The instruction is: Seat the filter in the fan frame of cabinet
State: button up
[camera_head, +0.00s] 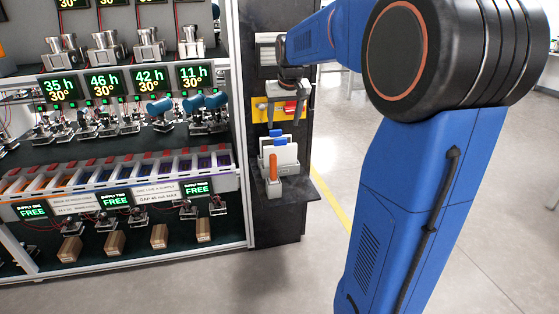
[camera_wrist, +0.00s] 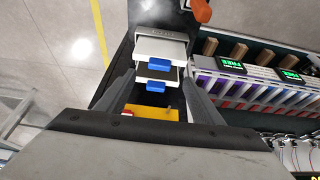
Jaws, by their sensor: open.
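Two white filter-like plates with blue tabs stand in a rack on the small dark shelf (camera_head: 297,194) at the cabinet's side; the front plate (camera_head: 287,155) hides part of the rear one. In the wrist view the upper plate (camera_wrist: 160,47) and lower plate (camera_wrist: 145,75) lie between my fingers' directions. My gripper (camera_head: 289,86) is above the rack, in front of the dark cabinet panel, pointing down. In the wrist view my gripper (camera_wrist: 158,76) is open, with nothing clearly held. A grey frame (camera_head: 266,55), possibly the fan frame, is partly hidden by my arm.
A yellow panel (camera_head: 261,114) with a red part (camera_head: 291,107) is just below my gripper. An orange-handled item (camera_head: 272,166) stands before the plates. The rack of devices and displays (camera_head: 120,150) fills the left. Open floor (camera_head: 450,215) lies right.

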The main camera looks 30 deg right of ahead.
aim_at(281, 139)
jog(key=x, duration=0.8)
jog(key=shift+w+d+f, duration=0.15)
jog(key=shift+w+f, duration=0.1)
jog(key=shift+f, duration=0.1)
jog(key=c, duration=1.5)
